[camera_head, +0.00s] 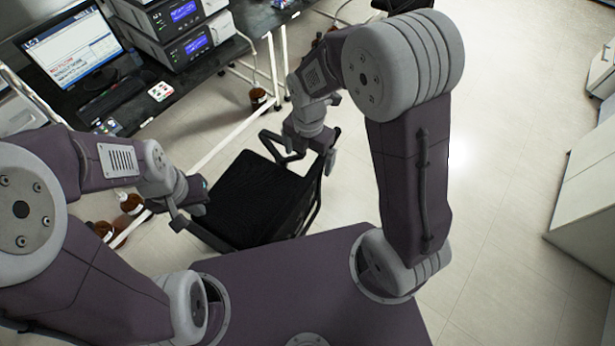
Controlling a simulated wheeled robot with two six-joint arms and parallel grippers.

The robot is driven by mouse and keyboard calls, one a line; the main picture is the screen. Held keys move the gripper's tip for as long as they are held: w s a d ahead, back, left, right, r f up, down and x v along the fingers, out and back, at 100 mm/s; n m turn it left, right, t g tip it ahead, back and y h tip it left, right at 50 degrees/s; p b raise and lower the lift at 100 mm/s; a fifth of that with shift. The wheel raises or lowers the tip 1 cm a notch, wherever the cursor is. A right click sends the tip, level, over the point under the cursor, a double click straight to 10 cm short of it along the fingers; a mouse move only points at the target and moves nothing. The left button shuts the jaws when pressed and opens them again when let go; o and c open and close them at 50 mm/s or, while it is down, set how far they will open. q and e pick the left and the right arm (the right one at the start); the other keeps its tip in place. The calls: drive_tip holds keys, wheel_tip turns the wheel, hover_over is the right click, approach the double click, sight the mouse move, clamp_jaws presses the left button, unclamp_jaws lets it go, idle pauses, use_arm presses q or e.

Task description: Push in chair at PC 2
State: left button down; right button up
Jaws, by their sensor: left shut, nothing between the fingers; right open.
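A black chair (255,198) stands in front of me, between my two arms, turned at an angle beside the desk. My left gripper (183,212) is shut and empty at the chair's left side, close to its left armrest; I cannot tell whether they touch. The chair's base is hidden.
Stacked instruments (180,40) stand on the desk. Brown bottles sit on the floor below, one near the desk leg (258,97) and others by my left arm (131,203). Open floor (500,170) lies to the right, up to white cabinets (590,195).

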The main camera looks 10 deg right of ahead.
sight(308, 177)
drive_tip(key=shift+w+f+n+b, duration=0.15)
drive_tip(key=shift+f+n+b, duration=0.15)
drive_tip(key=shift+f, duration=0.15)
wheel_tip(308, 177, down, 13)
drive_tip(key=b, duration=1)
drive_tip(key=shift+r+b, duration=0.1)
drive_tip(key=shift+b, duration=0.2)
drive_tip(key=shift+r, duration=0.15)
drive_tip(key=c, duration=1.3)
drive_tip(key=shift+a, duration=0.15)
clamp_jaws()
